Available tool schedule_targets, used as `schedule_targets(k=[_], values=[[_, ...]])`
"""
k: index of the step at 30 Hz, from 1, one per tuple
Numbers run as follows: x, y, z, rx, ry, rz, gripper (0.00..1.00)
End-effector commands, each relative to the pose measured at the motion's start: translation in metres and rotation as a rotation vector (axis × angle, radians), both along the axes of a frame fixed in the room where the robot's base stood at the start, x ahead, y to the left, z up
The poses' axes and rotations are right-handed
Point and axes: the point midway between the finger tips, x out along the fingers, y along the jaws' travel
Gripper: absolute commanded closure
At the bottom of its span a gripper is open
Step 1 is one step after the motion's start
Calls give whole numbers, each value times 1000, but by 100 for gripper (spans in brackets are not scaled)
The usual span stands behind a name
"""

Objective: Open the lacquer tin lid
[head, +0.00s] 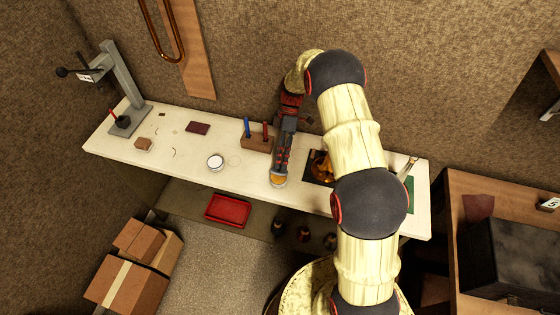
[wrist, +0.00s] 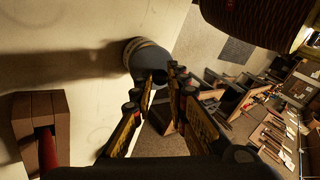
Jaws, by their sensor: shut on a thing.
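A small round tin (head: 278,182) with an amber top stands near the front edge of the pale workbench, and I take it for the lacquer tin. My gripper (head: 281,172) reaches down to it from behind, with its fingertips at the lid. In the wrist view the tin (wrist: 150,58) shows a tan rim and a grey-blue face just beyond the fingertips (wrist: 160,78). The fingers are close together, shut at the lid; the exact contact is hard to see. I cannot see a gap between lid and tin.
A wooden block (head: 256,144) with blue and red tools stands behind and left of my gripper. A dark mat (head: 312,179) lies right. A red tray (head: 228,210) is below the bench front.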

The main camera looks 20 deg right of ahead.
Motion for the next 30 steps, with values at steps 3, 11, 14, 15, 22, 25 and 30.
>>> schedule_targets(k=[3, 11, 14, 15, 22, 25, 30], values=[[1, -1, 0, 3, 3, 0, 100], [1, -1, 0, 3, 3, 0, 100], [1, -1, 0, 3, 3, 0, 83], [1, -1, 0, 3, 3, 0, 80], [1, -1, 0, 3, 4, 0, 67], [1, 0, 0, 3, 4, 0, 66], [1, 0, 0, 3, 4, 0, 66]])
